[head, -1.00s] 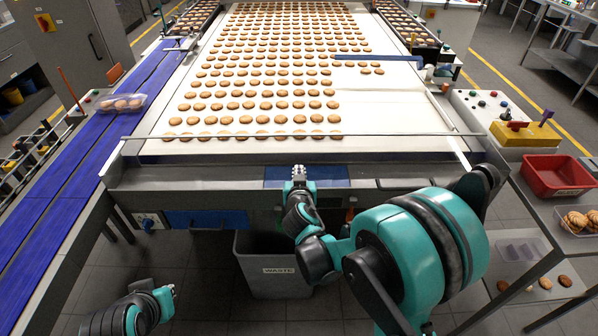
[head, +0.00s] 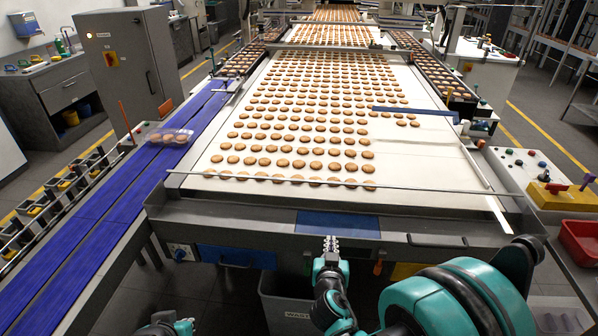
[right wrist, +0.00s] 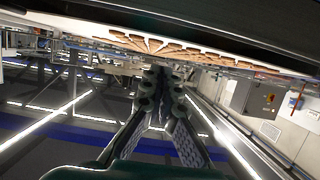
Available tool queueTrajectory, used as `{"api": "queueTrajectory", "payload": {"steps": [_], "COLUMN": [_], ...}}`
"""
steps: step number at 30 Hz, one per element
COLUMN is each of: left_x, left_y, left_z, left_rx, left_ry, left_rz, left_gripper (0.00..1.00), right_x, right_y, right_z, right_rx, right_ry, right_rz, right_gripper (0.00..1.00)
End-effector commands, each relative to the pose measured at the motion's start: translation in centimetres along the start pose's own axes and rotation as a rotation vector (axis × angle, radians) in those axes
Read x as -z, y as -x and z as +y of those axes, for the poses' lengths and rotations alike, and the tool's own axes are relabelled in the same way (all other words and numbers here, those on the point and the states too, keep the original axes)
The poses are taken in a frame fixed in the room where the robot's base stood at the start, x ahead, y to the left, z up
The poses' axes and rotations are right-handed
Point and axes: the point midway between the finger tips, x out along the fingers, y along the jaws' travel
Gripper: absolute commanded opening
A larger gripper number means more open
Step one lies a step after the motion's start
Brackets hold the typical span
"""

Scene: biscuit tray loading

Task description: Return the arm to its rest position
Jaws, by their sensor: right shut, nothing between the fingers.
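My right gripper (head: 331,245) is shut and empty. In the head view it is in front of the conveyor's front edge, just below the blue panel (head: 338,225). In the right wrist view its two fingers (right wrist: 160,82) come together at the tips with nothing between them. My right arm comes in from the lower right. My left gripper (head: 184,326) shows only partly at the bottom edge of the head view, and its jaws cannot be made out.
The wide white conveyor (head: 440,160) carries rows of biscuits. A clear tray of biscuits (head: 168,137) sits on the blue belt (head: 110,215) at left. A waste bin (head: 285,300) stands below the conveyor front. A red bin (head: 580,243) is at right.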

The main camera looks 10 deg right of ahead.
Motion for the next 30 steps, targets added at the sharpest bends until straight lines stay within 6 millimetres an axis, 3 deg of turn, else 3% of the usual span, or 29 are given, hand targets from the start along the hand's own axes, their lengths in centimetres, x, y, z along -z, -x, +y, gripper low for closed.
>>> {"api": "queueTrajectory", "payload": {"steps": [8, 15, 24, 30], "left_x": [0.0, 0.0, 0.0, 0.0], "left_y": [0.0, 0.0, 0.0, 0.0], "left_z": [0.0, 0.0, 0.0, 0.0], "left_rx": [0.0, 0.0, 0.0, 0.0], "left_ry": [0.0, 0.0, 0.0, 0.0], "left_rz": [0.0, 0.0, 0.0, 0.0], "left_gripper": [0.0, 0.0, 0.0, 0.0], "right_x": [0.5, -0.3, -2.3, -2.8], "right_y": [2.2, 7.8, 16.2, 18.5], "right_z": [2.7, 5.2, 5.2, 4.7], "right_rx": [-0.038, -0.001, 0.163, 0.224], "right_ry": [0.031, 0.089, 0.149, 0.164], "right_rz": [-0.143, -0.379, -0.588, -0.629], "right_gripper": [0.0, 0.0, 0.0, 0.0]}}
